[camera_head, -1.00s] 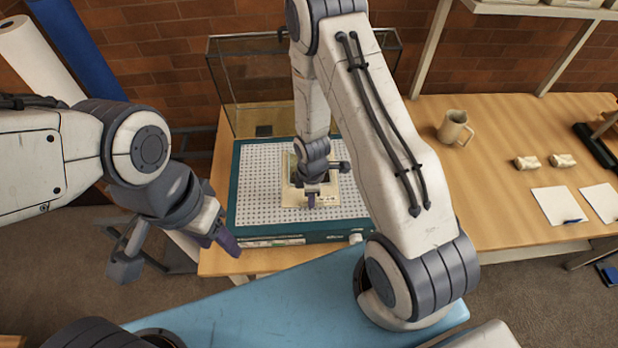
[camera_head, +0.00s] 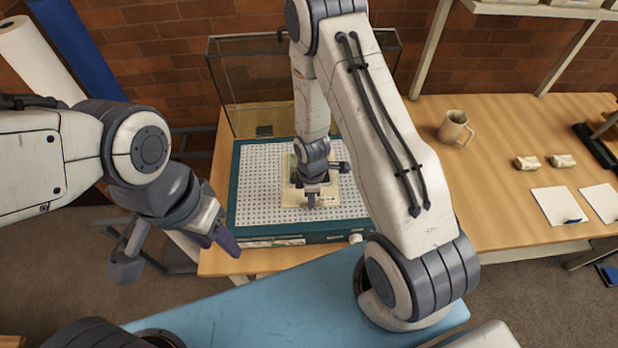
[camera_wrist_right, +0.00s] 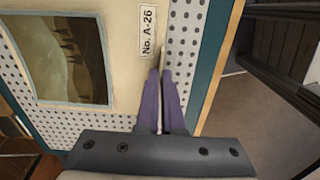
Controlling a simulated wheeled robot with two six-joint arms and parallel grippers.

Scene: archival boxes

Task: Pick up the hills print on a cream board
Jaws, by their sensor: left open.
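The hills print on its cream board (camera_head: 324,199) lies on the white perforated top of a teal-sided table unit. My right arm and gripper (camera_head: 312,196) hide part of it. In the right wrist view, the dark hills picture (camera_wrist_right: 68,60) and a label reading "No. A-26" (camera_wrist_right: 147,31) show on the cream board. My right gripper (camera_wrist_right: 162,74) has its purple fingers close together at the board's edge, with a narrow pale strip between them. It looks shut on that edge. My left gripper (camera_head: 180,250) is open and empty, left of the teal unit.
The perforated teal unit (camera_head: 250,215) stands on a wooden bench, with a glass tank (camera_head: 235,95) behind it. To the right are a beige jug (camera_head: 455,128), two small wrapped blocks (camera_head: 545,162) and white sheets (camera_head: 556,205). The bench between is clear.

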